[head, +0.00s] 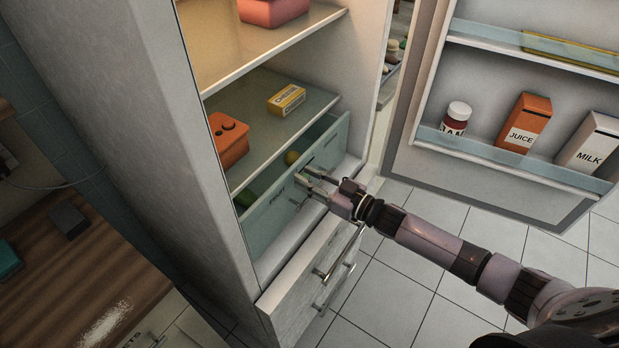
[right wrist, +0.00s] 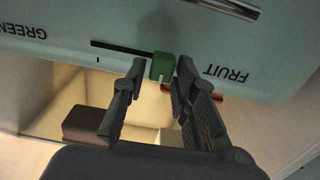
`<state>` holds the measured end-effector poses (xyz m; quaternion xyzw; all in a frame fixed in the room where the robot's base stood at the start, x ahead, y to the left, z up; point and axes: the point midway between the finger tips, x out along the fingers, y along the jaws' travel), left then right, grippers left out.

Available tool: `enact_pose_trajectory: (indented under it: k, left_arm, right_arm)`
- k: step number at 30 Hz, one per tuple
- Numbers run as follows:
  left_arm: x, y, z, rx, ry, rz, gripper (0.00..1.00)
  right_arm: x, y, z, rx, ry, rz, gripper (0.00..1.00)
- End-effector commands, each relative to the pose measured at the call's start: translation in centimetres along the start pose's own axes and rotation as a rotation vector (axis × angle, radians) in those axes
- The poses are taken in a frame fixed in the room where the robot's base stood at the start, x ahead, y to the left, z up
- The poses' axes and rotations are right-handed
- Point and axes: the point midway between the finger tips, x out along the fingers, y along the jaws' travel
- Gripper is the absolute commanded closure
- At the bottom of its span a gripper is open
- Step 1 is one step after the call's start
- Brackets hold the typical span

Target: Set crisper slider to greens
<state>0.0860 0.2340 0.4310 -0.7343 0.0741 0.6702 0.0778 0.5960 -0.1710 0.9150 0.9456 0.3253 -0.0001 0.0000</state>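The crisper drawer (head: 268,222) has a pale glass-like front in the lower fridge; its front fills the top of the right wrist view (right wrist: 100,22). The green slider knob (right wrist: 163,67) sits at the right end of a dark slot (right wrist: 118,46), near the FRUIT label (right wrist: 226,74). The GREENS label (right wrist: 26,31), partly cut off, is at the slot's other side; both labels appear upside down there. My right gripper (right wrist: 160,70) is open, with one finger on each side of the knob; a gap shows on the left side. It also shows at the drawer front in the head view (head: 308,179). My left gripper is not in view.
The fridge door (head: 410,150) stands open at right, with a juice carton (head: 524,120), a milk carton (head: 591,144) and a jar (head: 456,118). An orange box (head: 228,140) and a yellow box (head: 287,100) sit on the shelf above. Drawers with handles (head: 330,270) are below.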

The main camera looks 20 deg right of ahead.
Motion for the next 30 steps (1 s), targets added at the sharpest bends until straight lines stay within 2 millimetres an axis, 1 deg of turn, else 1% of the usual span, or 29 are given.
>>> enact_pose_trajectory:
  k: [1,9,11,26,28,30]
  left_arm:
    - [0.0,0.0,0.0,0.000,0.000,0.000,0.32]
    - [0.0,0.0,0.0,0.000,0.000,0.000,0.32]
    - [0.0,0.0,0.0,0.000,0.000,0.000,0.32]
    - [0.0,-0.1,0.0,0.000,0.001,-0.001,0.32]
    - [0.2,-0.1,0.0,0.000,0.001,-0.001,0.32]
    - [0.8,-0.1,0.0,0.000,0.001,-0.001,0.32]
  right_arm:
    - [0.0,0.0,0.0,0.000,0.000,0.000,0.79]
    - [0.0,0.0,0.0,0.000,0.000,0.000,0.97]
    - [0.0,0.0,0.0,0.000,0.000,0.000,1.00]
    - [0.0,0.0,0.0,-0.001,-0.001,0.000,1.00]
    - [0.0,0.3,0.1,-0.003,-0.001,0.001,1.00]
    - [0.0,1.4,0.3,-0.006,-0.001,0.002,1.00]
